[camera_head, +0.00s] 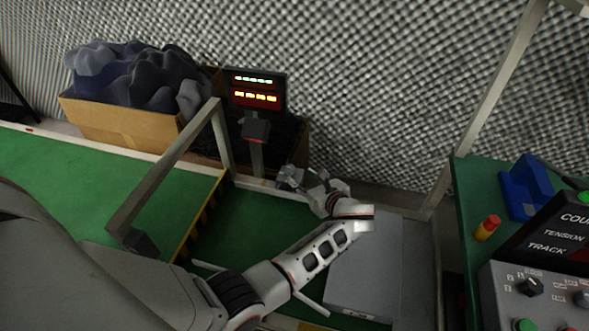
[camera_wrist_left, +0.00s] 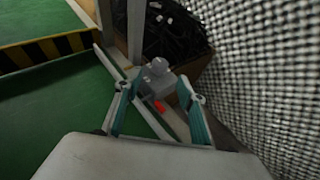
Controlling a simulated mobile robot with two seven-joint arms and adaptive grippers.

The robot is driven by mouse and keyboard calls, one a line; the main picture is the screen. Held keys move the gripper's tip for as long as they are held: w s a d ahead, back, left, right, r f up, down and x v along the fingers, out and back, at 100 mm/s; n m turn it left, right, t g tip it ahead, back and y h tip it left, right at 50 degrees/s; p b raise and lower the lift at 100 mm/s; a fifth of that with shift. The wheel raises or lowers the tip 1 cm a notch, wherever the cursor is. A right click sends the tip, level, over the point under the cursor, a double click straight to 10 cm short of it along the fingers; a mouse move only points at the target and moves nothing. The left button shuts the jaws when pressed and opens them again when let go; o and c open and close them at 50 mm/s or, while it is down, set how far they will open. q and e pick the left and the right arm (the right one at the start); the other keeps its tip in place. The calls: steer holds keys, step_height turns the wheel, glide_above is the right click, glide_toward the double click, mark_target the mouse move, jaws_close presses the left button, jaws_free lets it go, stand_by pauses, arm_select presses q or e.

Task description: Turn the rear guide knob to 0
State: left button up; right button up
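The rear guide knob (camera_wrist_left: 157,67) is a grey rounded knob on a grey block at the conveyor's far rail. A red mark (camera_wrist_left: 160,106) shows near its base; I cannot read any scale or its setting. In the head view a small grey part (camera_head: 289,176), apparently the knob assembly, is just left of my gripper. My left gripper (camera_head: 320,188) reaches over the far rail. In the left wrist view the left gripper (camera_wrist_left: 159,92) is open, its teal-padded fingers spread, with the knob beyond and between them, apparently not touched. My right gripper is in neither view.
A green conveyor belt (camera_head: 75,180) with a metal frame post (camera_head: 165,170) lies left. A display (camera_head: 256,90) and a cardboard box (camera_head: 120,122) of dark foam stand behind. A control panel (camera_head: 520,313) with knobs is at right, beside a red-yellow cylinder (camera_head: 486,228).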

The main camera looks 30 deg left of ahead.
mark_target(292, 170)
arm_select(q)
steer(key=b+x, duration=0.2)
steer(key=x, duration=0.5)
steer(key=shift+a+f, duration=0.1)
steer(key=shift+a, duration=0.1)
steer(key=shift+w+a, duration=0.1)
steer(key=c, duration=1.1)
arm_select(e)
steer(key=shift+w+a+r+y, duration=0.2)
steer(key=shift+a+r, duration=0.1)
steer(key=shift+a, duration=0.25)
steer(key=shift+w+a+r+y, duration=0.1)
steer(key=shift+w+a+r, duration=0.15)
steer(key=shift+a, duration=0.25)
